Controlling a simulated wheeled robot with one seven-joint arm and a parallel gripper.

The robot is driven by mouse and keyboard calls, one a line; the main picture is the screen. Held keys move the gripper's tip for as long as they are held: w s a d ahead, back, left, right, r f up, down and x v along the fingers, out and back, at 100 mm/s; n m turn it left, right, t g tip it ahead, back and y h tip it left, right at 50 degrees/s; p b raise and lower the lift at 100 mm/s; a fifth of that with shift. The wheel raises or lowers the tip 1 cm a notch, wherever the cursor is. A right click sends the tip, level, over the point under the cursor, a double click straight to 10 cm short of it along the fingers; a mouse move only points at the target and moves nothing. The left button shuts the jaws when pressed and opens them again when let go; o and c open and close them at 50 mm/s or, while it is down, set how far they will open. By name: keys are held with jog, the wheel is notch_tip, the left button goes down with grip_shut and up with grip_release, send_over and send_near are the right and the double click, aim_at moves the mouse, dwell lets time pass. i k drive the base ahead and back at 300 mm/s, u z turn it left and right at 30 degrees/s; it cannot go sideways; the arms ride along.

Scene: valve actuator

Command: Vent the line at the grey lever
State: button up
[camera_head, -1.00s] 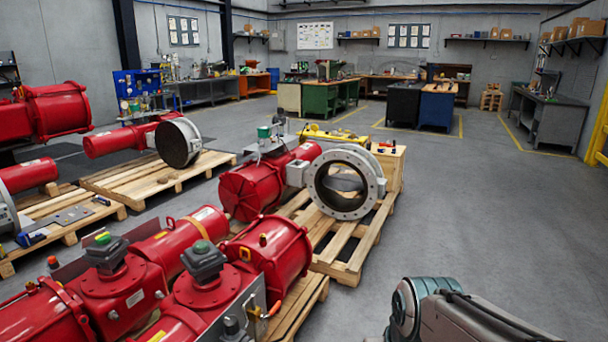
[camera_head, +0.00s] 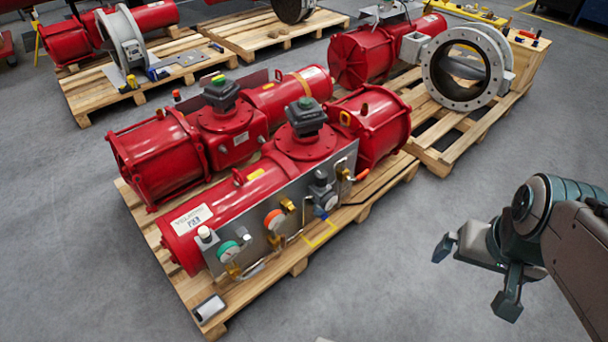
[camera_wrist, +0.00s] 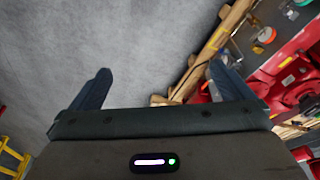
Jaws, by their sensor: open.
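A red valve actuator (camera_head: 222,207) lies on a pallet in the head view, with a grey metal panel (camera_head: 290,205) on its near side. The panel bears a teal-ringed gauge (camera_head: 228,251), an orange-ringed gauge (camera_head: 274,219), brass fittings and a grey block-like fitting (camera_head: 322,190). A small orange-tipped handle (camera_head: 360,175) sticks out near the panel's right end. I cannot make out a grey lever at this size. My gripper (camera_head: 474,277) is open and empty over the floor, right of the pallet. In the wrist view its fingers (camera_wrist: 160,72) are apart, with the actuator at the upper right.
A second red actuator (camera_head: 215,139) lies behind on the same pallet (camera_head: 298,267). A flanged valve (camera_head: 463,72) stands on another pallet at the upper right. A small grey device (camera_head: 208,308) lies at the near pallet corner. The floor between the panel and my gripper is clear.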

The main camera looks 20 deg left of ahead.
aim_at(241, 277)
jog(key=z, duration=0.1)
jog(key=k, duration=0.65)
jog(key=u, duration=1.2)
jog(key=i, duration=0.5)
